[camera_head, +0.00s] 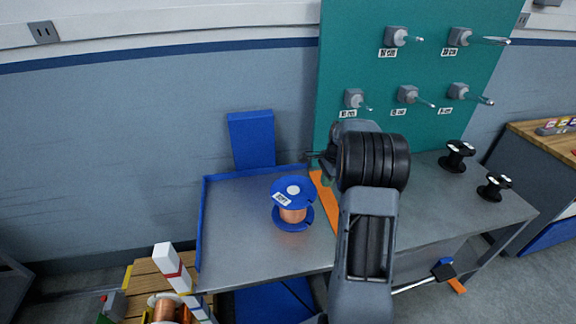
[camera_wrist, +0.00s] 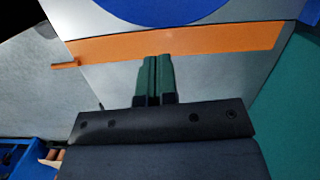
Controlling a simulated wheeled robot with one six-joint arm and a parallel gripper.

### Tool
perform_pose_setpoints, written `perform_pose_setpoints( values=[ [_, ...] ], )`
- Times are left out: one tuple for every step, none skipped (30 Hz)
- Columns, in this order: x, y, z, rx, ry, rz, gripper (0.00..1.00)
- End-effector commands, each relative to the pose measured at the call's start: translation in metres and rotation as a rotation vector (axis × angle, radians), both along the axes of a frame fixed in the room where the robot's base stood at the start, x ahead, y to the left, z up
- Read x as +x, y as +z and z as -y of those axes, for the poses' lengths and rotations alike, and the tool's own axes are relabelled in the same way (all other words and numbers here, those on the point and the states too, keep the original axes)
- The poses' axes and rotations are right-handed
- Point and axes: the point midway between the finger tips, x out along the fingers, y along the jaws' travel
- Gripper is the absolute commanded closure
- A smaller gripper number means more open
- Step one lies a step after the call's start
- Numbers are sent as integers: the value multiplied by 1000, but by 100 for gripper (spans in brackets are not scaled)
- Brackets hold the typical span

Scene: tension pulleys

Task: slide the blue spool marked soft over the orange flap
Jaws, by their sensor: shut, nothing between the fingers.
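The blue spool (camera_head: 292,215), wound with copper wire and bearing a small white label, stands upright on the grey tabletop. Its blue flange shows in the wrist view (camera_wrist: 165,8), cut by the top edge. The orange flap (camera_head: 324,198) is a narrow strip across the table, just right of the spool; it also shows in the wrist view (camera_wrist: 190,43). My gripper (camera_wrist: 154,58) is shut and empty. Its green fingertips overlap the flap's near edge in the wrist view; I cannot tell whether they touch. In the head view my arm partly hides the flap.
A green board (camera_head: 430,75) with labelled pegs rises behind the table (camera_head: 240,240). Two black spools (camera_head: 457,156) (camera_head: 494,187) stand at the table's right. A blue rim (camera_head: 201,235) edges the table's left, with a blue panel (camera_head: 251,140) behind. The tabletop left of the spool is clear.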

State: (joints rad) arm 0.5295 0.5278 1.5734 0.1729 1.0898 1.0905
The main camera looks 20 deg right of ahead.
Motion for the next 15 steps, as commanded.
perform_pose_setpoints(
  values=[
    [2, 3, 5, 7, -30, -8, 100],
    [3, 3, 6, 9, -43, -10, 100],
    [4, 2, 7, 13, -56, -13, 100],
    [5, 1, 5, 14, -63, -15, 100],
    [7, 1, 3, 16, -67, -17, 100],
    [8, 1, -1, 17, -69, -17, 100],
    [10, 0, -6, 17, -68, -18, 100],
    [11, 0, -10, 17, -67, -19, 100],
    [12, 0, -18, 17, -64, -19, 100],
    [14, 0, -24, 17, -62, -19, 100],
    [15, 0, -30, 17, -61, -18, 100],
    [17, 0, -38, 17, -58, -17, 100],
    [18, 0, -44, 17, -58, -18, 100],
    [19, 0, -50, 17, -58, -18, 100],
    [20, 0, -58, 17, -57, -18, 100]
  ],
)
